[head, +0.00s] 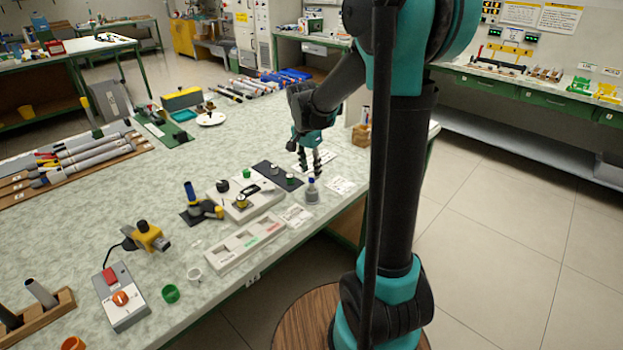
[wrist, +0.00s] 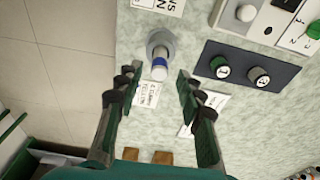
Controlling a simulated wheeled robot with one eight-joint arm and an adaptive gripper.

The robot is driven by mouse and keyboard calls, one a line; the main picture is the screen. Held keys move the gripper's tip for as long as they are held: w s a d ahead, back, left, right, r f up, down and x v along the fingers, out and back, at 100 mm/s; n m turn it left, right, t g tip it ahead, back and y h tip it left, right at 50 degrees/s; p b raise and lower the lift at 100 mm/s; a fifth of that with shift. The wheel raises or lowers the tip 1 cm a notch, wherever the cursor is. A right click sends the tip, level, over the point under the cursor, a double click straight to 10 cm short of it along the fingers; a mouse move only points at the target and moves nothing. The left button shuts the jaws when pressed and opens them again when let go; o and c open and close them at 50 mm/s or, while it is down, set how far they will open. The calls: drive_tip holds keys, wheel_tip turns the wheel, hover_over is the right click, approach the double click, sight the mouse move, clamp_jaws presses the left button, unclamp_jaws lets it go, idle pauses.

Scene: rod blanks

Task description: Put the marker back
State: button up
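A grey, bottle-shaped piece (head: 312,192) with a blue top stands upright near the table's right edge. In the wrist view it shows as a grey round base with a white and blue cylinder (wrist: 160,66) on it; I cannot tell for sure whether this is the marker. The piece lies ahead of the gap between the fingertips, apart from both.
A dark plate (wrist: 274,84) with numbered green and black knobs lies right of my gripper in the wrist view. Printed cards (wrist: 148,94) lie flat nearby. A tray with compartments (head: 243,245) and a control box (head: 122,302) stand along the table's front edge.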

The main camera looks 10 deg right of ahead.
wheel_tip(320, 180, up, 6)
drive_tip(key=s+d+f+n+t, duration=0.1)
drive_tip(key=s+f+n, duration=0.2)
drive_tip(key=s, duration=0.4)
drive_tip(key=s+d+f+n+t, duration=0.1)
drive_tip(key=s+d+f+n, duration=0.1)
drive_tip(key=s+f+n, duration=0.2)
drive_tip(key=s+d+f+n+t+y, duration=0.1)
drive_tip(key=s+f+n, duration=0.2)
drive_tip(key=s, duration=0.7)
wheel_tip(320, 180, down, 3)
drive_tip(key=shift+s+d+r+n, duration=0.15)
drive_tip(key=shift+s+d+n, duration=0.1)
drive_tip(key=shift+s+n, duration=0.15)
